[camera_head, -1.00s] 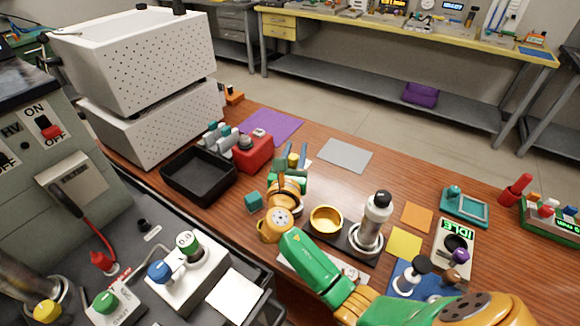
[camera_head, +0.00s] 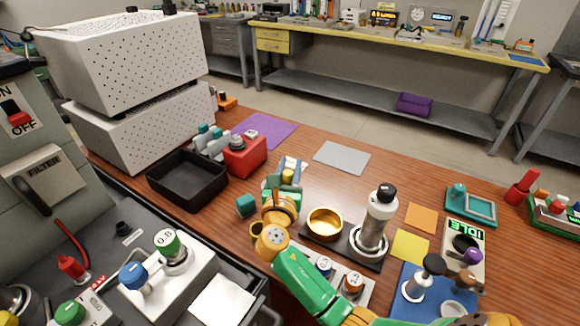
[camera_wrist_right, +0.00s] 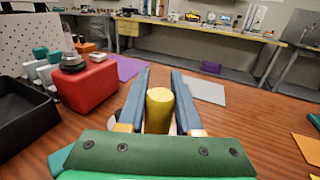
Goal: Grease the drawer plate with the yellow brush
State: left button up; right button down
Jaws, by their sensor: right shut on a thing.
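My right gripper (camera_head: 285,176) comes in from the lower right over the wooden table in the head view. Its two blue-grey fingers are shut on the yellow brush, whose round yellow handle (camera_wrist_right: 159,110) stands upright between them in the right wrist view. The brush's lower end is hidden behind my gripper's green body. I cannot make out a drawer plate for certain. A grey front marked FILTER (camera_head: 50,181), with a dark handle, is on the machine at the left of the head view. My left gripper is not in view.
A red block (camera_head: 245,160) stands behind. A gold bowl (camera_head: 325,224) and a silver cylinder (camera_head: 377,222) stand close on its right. Bare table lies behind, towards the grey mat (camera_head: 342,157).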

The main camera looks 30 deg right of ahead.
jog(key=shift+f+b, duration=0.4)
jog(key=shift+f, duration=0.1)
dwell(0.7)
jog(key=shift+f, duration=0.1)
dwell(1.0)
notch_tip(320, 180, up, 7)
jog(key=p, duration=0.8)
dwell(0.3)
